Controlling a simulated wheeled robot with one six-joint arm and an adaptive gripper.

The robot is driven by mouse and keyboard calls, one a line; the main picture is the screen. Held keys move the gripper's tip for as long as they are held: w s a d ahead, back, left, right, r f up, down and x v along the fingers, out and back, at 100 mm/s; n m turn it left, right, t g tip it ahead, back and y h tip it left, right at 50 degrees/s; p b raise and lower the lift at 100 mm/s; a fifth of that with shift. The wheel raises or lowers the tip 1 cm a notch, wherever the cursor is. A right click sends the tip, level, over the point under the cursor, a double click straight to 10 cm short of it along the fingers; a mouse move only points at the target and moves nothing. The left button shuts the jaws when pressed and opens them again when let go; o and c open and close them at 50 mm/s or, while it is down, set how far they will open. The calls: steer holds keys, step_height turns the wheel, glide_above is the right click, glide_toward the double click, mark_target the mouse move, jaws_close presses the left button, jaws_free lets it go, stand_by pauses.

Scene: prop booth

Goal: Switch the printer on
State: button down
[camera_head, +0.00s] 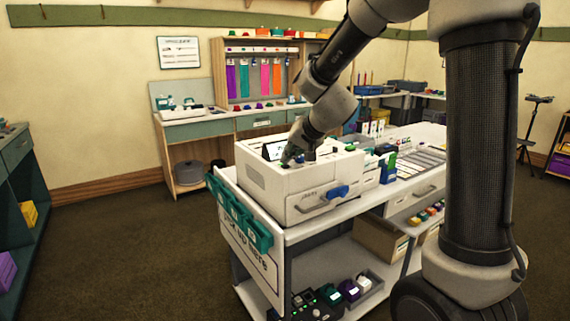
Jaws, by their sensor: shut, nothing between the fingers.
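The printer (262,185) is a large white box at the near left end of the white worktable. It has a front drawer with a curved handle and a blue piece beside it. A small display panel (273,150) is tilted on its top. My gripper (287,160) is shut and points down at the printer's top, just right of the panel. Small green and dark parts show around the fingertips, too small to tell apart. I cannot tell whether the fingertips touch the printer, and I cannot make out a power switch or its state.
Teal bins (240,215) hang on the worktable's left end. Small coloured items and flat trays (420,160) lie to the right of the printer. Bins with coloured items sit on the lower shelf (325,262). A back counter (225,122) stands behind. The carpet at left is clear.

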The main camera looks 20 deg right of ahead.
steer(key=shift+r, duration=3.3)
steer(key=s+d+n+g+h, duration=0.1)
steer(key=s+d, duration=0.3)
steer(key=s, duration=0.7)
steer(key=s+d+f+n+g+h, duration=0.1)
steer(key=s+d, duration=0.4)
steer(key=s, duration=0.7)
steer(key=s+d+f+n+g+h, duration=0.1)
steer(key=s+d, duration=0.4)
steer(key=s, duration=0.6)
steer(key=shift+s+f+n+g+h, duration=0.2)
steer(key=shift+n+g+h, duration=0.2)
steer(key=shift+n+g, duration=0.2)
